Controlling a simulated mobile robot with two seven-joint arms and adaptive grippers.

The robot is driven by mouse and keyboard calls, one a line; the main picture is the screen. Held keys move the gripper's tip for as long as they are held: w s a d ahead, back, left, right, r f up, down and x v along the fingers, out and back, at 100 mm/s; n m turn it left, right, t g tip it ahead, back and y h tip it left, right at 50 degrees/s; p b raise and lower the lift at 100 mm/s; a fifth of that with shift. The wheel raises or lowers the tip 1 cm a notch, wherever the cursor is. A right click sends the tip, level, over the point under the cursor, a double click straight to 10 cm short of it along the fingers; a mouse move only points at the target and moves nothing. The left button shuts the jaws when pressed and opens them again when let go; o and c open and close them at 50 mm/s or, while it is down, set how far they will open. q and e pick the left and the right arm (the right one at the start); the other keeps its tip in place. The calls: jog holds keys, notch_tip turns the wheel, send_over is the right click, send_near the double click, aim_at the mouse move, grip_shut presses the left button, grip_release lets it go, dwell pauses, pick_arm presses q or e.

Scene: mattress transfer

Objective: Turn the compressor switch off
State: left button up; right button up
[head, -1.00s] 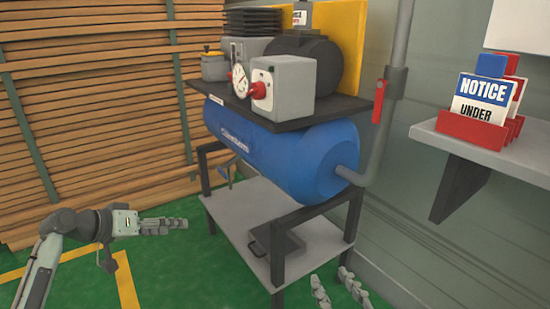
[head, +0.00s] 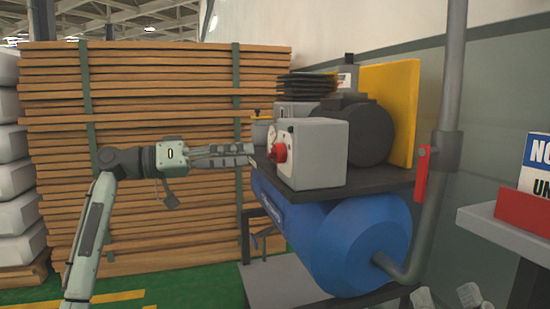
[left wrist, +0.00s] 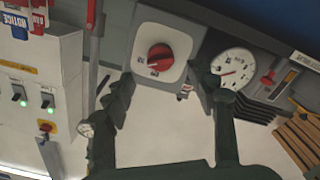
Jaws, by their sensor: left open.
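The compressor switch is a red rotary knob (head: 279,152) on the front of a grey box (head: 319,153) on top of the blue compressor tank (head: 352,240). In the left wrist view the knob (left wrist: 160,57) sits on a pale plate. The small markings beside it are too blurred to read. My left gripper (head: 251,154) is open, pointing right at knob height just left of the box. In the left wrist view its fingers (left wrist: 167,82) are spread below the knob, with nothing between them. My right gripper (head: 446,298) shows only its separated fingertips at the bottom edge.
A round gauge (left wrist: 233,68) is beside the knob, close to one left finger. A pipe with a red lever (head: 422,173) rises right of the tank. A shelf (head: 505,228) with a notice sign is at right. Stacked planks (head: 150,120) stand behind my left arm.

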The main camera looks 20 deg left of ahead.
aim_at(269, 155)
pick_arm(q)
jog(key=x, duration=0.6)
jog(key=shift+w+d, duration=0.1)
jog(key=shift+w, duration=0.05)
